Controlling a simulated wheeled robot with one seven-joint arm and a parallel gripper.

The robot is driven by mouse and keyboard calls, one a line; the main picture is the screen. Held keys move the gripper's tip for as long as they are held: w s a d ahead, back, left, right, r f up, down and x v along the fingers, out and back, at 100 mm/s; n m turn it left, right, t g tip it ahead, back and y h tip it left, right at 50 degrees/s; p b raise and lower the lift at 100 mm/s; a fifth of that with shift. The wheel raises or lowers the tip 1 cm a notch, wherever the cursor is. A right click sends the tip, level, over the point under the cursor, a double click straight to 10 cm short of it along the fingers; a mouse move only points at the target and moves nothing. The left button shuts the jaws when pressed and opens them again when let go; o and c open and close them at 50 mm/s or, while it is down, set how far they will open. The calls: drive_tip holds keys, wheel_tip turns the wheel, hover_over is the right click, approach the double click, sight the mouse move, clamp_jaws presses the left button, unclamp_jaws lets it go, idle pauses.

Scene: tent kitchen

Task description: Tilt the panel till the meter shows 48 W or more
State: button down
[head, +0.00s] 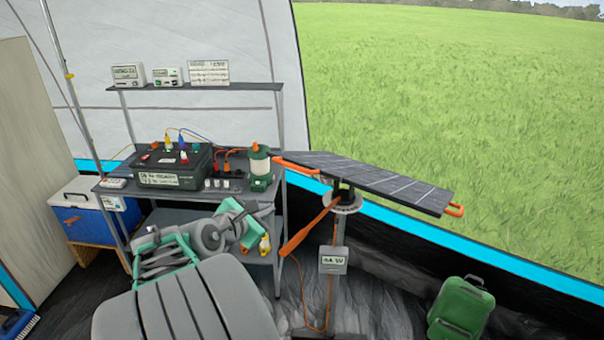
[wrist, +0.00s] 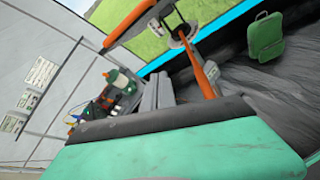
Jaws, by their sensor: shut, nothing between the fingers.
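The dark solar panel (head: 370,180) is mounted tilted on a post beside the tent opening, its right end lower. It has orange end handles (head: 454,210). An orange lever (head: 308,228) slopes down left from the round pivot plate (head: 343,202); it also shows in the wrist view (wrist: 203,70). The meter (head: 333,260) on the post shows a small figure in W, too blurred to read surely. My gripper (head: 266,211) is shut and empty, left of the lever and apart from it. In the wrist view, its grey fingers (wrist: 158,92) point toward the post area.
A grey shelf rack (head: 270,240) behind my gripper holds a black power box (head: 172,168), a green lantern (head: 260,168) and cables. A blue cooler (head: 82,220) stands at left. Floor between post and backpack is clear.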

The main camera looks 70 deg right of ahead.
drive_tip(key=s+d+r+p, duration=0.1)
drive_tip(key=s+d, duration=0.2)
drive_tip(key=d, duration=0.2)
drive_tip(key=s+d+r+n+g+h+p, duration=0.1)
drive_tip(key=s+d+r+p, duration=0.1)
drive_tip(key=d, duration=0.4)
drive_tip(key=shift+s+r+n+g, duration=0.15)
drive_tip(key=shift+s+n+g, duration=0.15)
drive_tip(key=shift+s, duration=0.6)
